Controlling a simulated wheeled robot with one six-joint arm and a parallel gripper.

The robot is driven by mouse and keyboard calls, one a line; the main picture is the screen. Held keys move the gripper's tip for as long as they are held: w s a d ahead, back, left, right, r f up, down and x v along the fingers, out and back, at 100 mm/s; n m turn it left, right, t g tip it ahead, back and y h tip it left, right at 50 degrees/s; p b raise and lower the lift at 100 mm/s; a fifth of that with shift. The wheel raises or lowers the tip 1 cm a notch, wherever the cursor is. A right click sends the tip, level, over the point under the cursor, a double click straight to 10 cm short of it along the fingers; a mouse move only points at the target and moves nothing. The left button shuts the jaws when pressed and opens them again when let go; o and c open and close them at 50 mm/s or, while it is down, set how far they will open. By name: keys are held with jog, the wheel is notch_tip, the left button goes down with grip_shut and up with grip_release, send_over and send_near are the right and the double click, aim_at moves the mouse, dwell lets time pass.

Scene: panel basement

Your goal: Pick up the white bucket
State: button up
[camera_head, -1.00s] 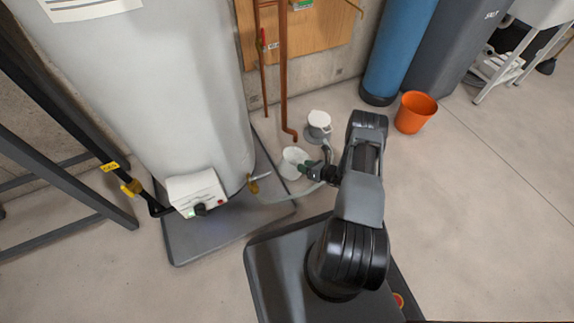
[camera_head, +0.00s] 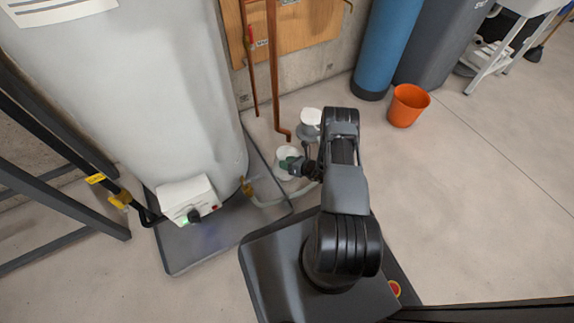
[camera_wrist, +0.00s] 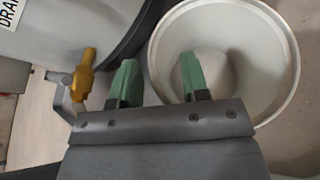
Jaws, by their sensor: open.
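The white bucket (camera_head: 286,163) stands on the floor beside the grey tank's base, partly hidden by my gripper in the head view. In the wrist view the bucket (camera_wrist: 284,62) is upright, open-topped and looks empty inside. My gripper (camera_head: 293,165) is open with green fingertips. In the wrist view my gripper (camera_wrist: 160,82) has its right finger over the bucket's opening and its left finger outside the rim, so the near-left rim lies between them. I cannot tell whether either finger touches the bucket.
A clear hose (camera_head: 270,200) runs by the bucket. A white-lidded pump-like item (camera_head: 311,118) is behind. An orange bucket (camera_head: 408,104) stands right; floor there is clear.

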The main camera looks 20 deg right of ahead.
jog(key=shift+a, duration=0.3)
jog(key=shift+c, duration=1.2)
grip_shut()
